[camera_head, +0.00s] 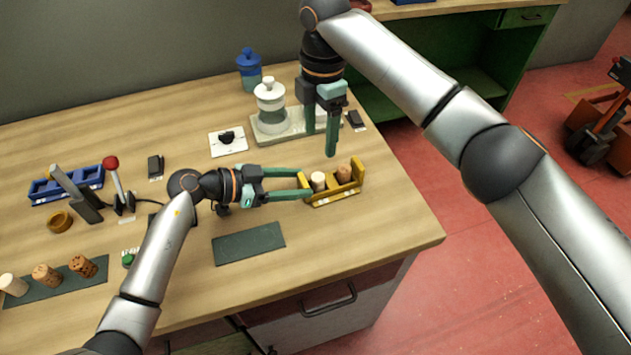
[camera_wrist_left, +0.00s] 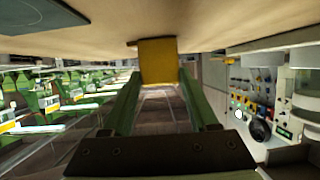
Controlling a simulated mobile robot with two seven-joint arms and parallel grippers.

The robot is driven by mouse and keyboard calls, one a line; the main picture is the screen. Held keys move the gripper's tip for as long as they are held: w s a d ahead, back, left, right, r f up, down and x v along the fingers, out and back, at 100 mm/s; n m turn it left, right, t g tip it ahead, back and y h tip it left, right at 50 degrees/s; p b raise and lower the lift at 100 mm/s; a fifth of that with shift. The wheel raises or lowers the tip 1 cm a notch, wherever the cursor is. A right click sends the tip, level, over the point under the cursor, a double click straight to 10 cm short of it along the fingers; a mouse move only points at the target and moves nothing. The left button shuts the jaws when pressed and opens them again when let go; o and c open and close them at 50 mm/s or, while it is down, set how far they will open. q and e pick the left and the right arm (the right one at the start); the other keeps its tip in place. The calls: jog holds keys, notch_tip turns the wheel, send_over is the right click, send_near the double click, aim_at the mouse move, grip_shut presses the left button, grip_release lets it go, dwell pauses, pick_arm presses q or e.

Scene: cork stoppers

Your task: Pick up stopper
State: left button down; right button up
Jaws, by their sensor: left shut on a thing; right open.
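A yellow holder (camera_head: 335,196) stands on the table with a pale stopper (camera_head: 318,181) and a brown cork stopper (camera_head: 343,174) in it. My left gripper (camera_head: 305,187) is shut on the holder's left end. The holder's yellow end (camera_wrist_left: 158,62) shows between the fingertips in the left wrist view, where the stoppers are hidden. My right gripper (camera_head: 320,144) is open and empty, fingers pointing down, behind and above the holder. At the front left, a pale stopper (camera_head: 13,285) and two cork stoppers (camera_head: 46,275) (camera_head: 83,266) lie on a dark mat (camera_head: 58,290).
A white and grey device (camera_head: 270,110) stands behind my left gripper, with a blue-lidded jar (camera_head: 249,68) farther back. An empty dark mat (camera_head: 248,244) lies in front. A blue tray (camera_head: 67,184) and a red-knobbed lever (camera_head: 111,163) are at the left. The table's right edge is near the holder.

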send_over(318, 176)
notch_tip(318, 176, down, 6)
jog(key=shift+s+d+f, duration=0.1)
jog(key=shift+d, duration=0.05)
jog(key=shift+a+f, duration=0.2)
jog(key=shift+f, duration=2.45)
jog(key=shift+c, duration=0.2)
grip_shut()
